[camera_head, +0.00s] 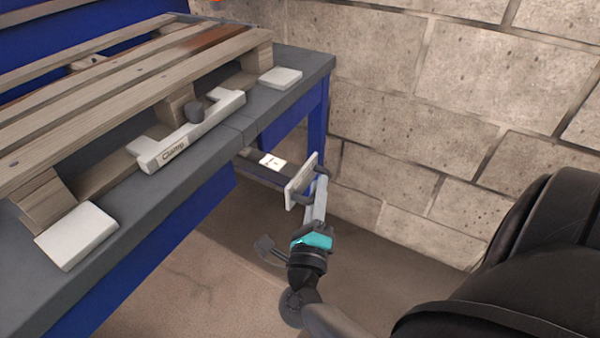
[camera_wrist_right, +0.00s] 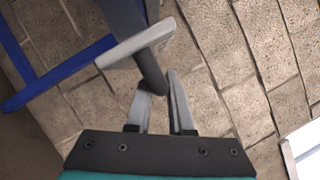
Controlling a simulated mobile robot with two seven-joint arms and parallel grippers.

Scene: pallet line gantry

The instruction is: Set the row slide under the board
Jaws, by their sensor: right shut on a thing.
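The row slide appears to be a dark bar (camera_head: 255,158) with a white label on top and a pale upright end plate (camera_head: 301,184). It sticks out from below the grey bench top (camera_head: 222,140). My right gripper (camera_head: 321,178) is at the outer side of the plate, shut on the slide's dark handle. In the right wrist view, the dark handle (camera_wrist_right: 150,72) reaches from the pale plate (camera_wrist_right: 137,45) to between the fingers (camera_wrist_right: 160,92). The slide's far end is hidden under the bench. I cannot tell which part is the board. My left gripper is not in view.
A wooden pallet (camera_head: 105,82) stands on the bench. A pale bar (camera_head: 205,124) with a dark knob lies along its edge, between two pale blocks (camera_head: 76,236) (camera_head: 281,77). Blue bench legs (camera_head: 312,118) and a block wall (camera_head: 400,130) are close to the slide.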

